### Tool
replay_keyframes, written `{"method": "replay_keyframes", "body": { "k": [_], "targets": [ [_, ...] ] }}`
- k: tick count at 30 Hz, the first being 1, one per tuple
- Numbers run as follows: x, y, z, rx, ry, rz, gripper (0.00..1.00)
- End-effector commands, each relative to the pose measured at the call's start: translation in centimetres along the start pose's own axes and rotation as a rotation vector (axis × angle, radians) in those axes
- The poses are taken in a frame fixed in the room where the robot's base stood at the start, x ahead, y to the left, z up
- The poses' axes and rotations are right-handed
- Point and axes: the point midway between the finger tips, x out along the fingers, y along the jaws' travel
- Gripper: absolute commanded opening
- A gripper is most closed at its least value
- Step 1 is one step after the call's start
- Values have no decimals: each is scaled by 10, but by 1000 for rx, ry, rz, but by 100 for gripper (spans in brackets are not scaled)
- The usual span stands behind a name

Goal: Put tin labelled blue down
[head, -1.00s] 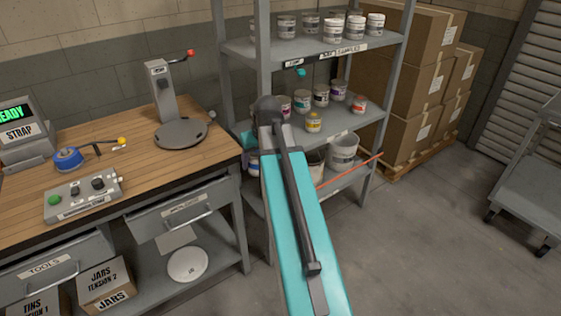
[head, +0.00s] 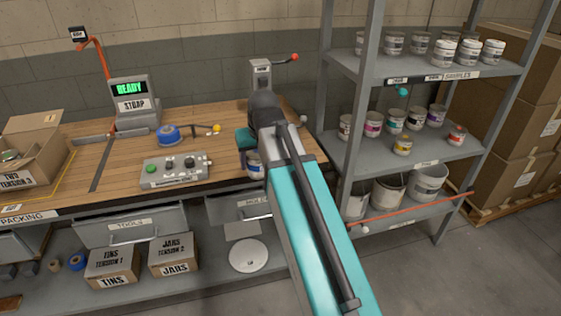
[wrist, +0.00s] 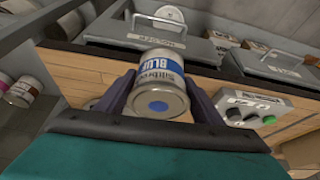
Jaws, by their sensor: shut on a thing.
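The tin labelled blue (wrist: 158,85) is a silver tin with a white and blue label and a blue dot on its end. My gripper (wrist: 160,95) is shut on it, one dark finger on each side. My gripper (head: 250,150) is mostly hidden there behind my arm. I cannot tell the tin's exact height over the wooden bench top (head: 225,150).
A shelf rack (head: 400,153) with several tins stands at right. Bare wood shows around the control box.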

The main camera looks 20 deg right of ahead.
Motion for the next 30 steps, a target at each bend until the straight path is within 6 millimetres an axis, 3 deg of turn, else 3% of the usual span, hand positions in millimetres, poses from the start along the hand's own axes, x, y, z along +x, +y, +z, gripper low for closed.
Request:
{"method": "replay_keyframes", "body": {
  "k": [6, 30],
  "targets": [
    [-6, -24, -2, -13, 2, -5, 29],
    [-6, -36, -2, -28, 3, -12, 29]
  ]
}}
